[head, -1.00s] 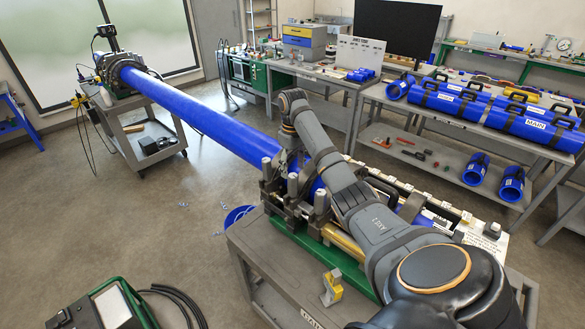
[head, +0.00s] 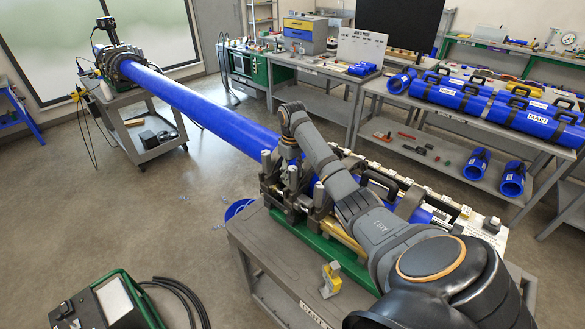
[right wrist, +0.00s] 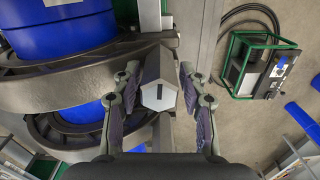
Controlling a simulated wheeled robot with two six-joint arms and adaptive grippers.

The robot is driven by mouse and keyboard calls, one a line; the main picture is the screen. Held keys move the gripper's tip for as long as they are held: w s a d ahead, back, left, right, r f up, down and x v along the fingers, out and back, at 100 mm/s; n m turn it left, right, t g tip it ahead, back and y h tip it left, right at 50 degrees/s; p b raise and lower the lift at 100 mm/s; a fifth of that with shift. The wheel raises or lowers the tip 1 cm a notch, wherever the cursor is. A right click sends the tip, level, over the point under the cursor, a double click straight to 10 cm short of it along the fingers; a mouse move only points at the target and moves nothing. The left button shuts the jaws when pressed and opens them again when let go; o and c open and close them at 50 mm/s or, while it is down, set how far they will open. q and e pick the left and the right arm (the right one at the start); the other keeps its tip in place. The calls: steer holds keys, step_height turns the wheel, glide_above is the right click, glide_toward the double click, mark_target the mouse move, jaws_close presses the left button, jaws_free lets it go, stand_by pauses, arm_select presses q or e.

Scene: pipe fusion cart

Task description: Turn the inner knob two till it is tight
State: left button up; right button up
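In the right wrist view a grey hexagonal knob (right wrist: 158,93) with a dark slot mark on its face sits between the two fingers of my right gripper (right wrist: 160,78). The fingers stand apart on either side of it; I cannot tell whether they touch it. In the head view this gripper (head: 288,152) points down at the clamps and is partly hidden by my wrist. Grey clamps (head: 318,205) with upright knobs hold the blue pipe (head: 200,108) on the green-based machine. I cannot tell by label which knob is inner knob two. My left gripper is not in view.
The cart (head: 262,262) carries the clamps and a small yellow-grey block (head: 331,280). A green-framed unit (head: 112,303) with black hoses stands on the floor at front left. Shelves with blue pipe pieces (head: 450,105) stand at right. Open floor lies left of the cart.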

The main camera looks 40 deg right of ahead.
steer(key=shift+d, duration=0.1)
steer(key=shift+c, duration=1.2)
steer(key=c, duration=0.5)
jaws_close()
steer(key=shift+r+m+p, duration=0.15)
steer(key=shift+m+p, duration=0.15)
steer(key=shift+m, duration=1.2)
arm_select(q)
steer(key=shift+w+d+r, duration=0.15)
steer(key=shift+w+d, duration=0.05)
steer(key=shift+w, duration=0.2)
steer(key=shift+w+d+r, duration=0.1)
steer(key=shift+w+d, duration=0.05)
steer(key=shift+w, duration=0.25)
